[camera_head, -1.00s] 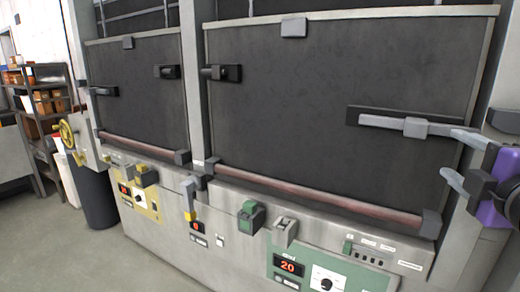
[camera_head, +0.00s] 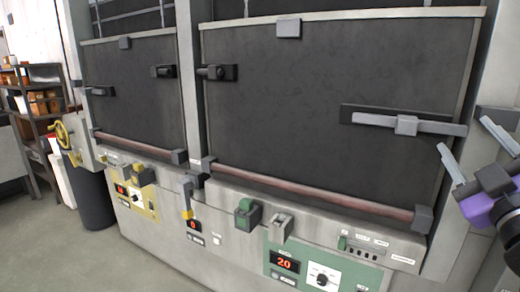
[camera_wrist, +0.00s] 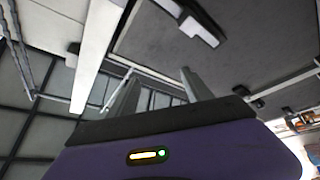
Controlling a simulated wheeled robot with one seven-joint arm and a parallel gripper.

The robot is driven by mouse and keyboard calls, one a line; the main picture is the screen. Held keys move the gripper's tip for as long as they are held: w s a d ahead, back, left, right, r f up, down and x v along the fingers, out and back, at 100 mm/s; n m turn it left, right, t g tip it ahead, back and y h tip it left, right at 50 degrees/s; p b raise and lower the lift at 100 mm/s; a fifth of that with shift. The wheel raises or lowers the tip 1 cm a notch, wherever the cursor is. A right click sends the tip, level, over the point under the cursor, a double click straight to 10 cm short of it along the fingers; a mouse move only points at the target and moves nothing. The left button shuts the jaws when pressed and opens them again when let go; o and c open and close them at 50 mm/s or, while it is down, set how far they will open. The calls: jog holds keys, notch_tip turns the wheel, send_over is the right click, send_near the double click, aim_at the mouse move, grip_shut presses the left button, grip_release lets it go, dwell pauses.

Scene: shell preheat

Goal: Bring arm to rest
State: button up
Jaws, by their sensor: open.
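My gripper (camera_head: 466,150) is at the right edge in the head view, with grey fingers and a purple body. It is open and empty. Its fingers are apart from the grey latch handle (camera_head: 408,124) on the right oven door (camera_head: 330,95). The latch bar lies roughly level across the door's right edge and frame. In the wrist view, the gripper's two fingers (camera_wrist: 160,92) stand apart with nothing between them, and a pale handle (camera_wrist: 195,25) shows beyond them on a dark panel.
A second dark door (camera_head: 135,90) stands to the left. Below are a green control panel (camera_head: 325,272) reading 20 and a yellow panel (camera_head: 136,198). A reddish bar (camera_head: 310,191) runs under the right door. Shelves with boxes (camera_head: 38,100) stand at far left, beside open floor (camera_head: 50,245).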

jog(key=s+a+f+m, duration=0.3)
jog(key=s+f, duration=0.1)
jog(key=f, duration=0.4)
jog(key=s+a+f+m+g, duration=0.1)
jog(key=s+a+f+m, duration=0.2)
jog(key=s+f, duration=0.3)
jog(key=s+a+f+m, duration=0.2)
jog(key=s+a+f, duration=0.1)
jog(key=f, duration=0.6)
jog(key=s+a+f+g+y, duration=0.2)
jog(key=s+f, duration=0.5)
jog(key=s, duration=0.4)
jog(key=s+a+f+g+y, duration=0.3)
jog(key=s+a+f, duration=0.3)
jog(key=s, duration=0.6)
notch_tip(320, 180, down, 2)
jog(key=shift+a+f+n+g, duration=0.2)
jog(key=shift+a+n+g, duration=0.1)
jog(key=shift+g, duration=0.1)
jog(key=shift+d, duration=0.1)
